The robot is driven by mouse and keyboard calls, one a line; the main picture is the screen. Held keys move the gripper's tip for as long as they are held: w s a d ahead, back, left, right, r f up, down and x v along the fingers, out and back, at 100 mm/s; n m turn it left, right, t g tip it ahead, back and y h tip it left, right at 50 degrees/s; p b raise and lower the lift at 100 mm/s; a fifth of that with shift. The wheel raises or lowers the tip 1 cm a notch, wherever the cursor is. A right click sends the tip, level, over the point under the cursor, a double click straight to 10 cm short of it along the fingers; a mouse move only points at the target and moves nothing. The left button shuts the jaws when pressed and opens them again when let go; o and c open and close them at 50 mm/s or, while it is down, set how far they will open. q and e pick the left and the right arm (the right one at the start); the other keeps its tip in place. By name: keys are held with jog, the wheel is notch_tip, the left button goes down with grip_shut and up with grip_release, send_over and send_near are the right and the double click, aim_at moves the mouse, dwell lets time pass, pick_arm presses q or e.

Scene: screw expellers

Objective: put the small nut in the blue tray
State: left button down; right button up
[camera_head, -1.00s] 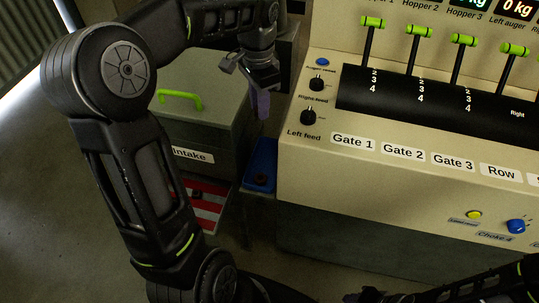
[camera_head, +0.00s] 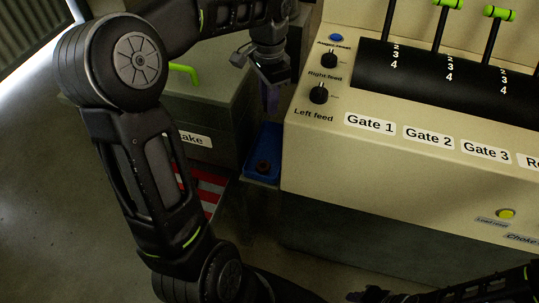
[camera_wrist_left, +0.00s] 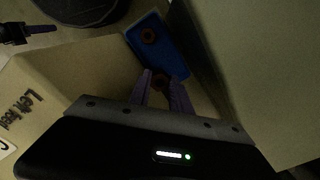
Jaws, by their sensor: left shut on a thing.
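The blue tray (camera_head: 258,177) sits low between the intake box and the cream machine; it also shows in the left wrist view (camera_wrist_left: 174,45). My left gripper (camera_head: 271,108) is above the tray's far end, fingers pointing down. In the wrist view its purple fingers (camera_wrist_left: 163,88) are shut on a second brown nut, the small nut (camera_wrist_left: 160,77), partly hidden by them. The held nut is not discernible in the head view. My right gripper (camera_head: 375,296) is at the bottom edge, mostly cut off.
The cream machine (camera_head: 400,175) with knobs and gate levers stands right of the tray. The grey intake box (camera_head: 215,110) with a green handle is on the left. A red-and-white striped surface (camera_head: 208,180) lies below it, partly behind my arm.

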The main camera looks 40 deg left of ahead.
pick_arm(q)
jog(key=b, duration=0.2)
send_over(269, 154)
notch_tip(269, 154, down, 14)
jog(key=shift+w+r, duration=0.1)
jog(key=shift+r, duration=0.15)
jog(key=shift+f, duration=2.25)
jog(key=shift+f+b, duration=0.2)
jog(key=shift+b, duration=0.15)
jog(key=c, duration=1.2)
grip_release()
jog(key=shift+r, duration=0.15)
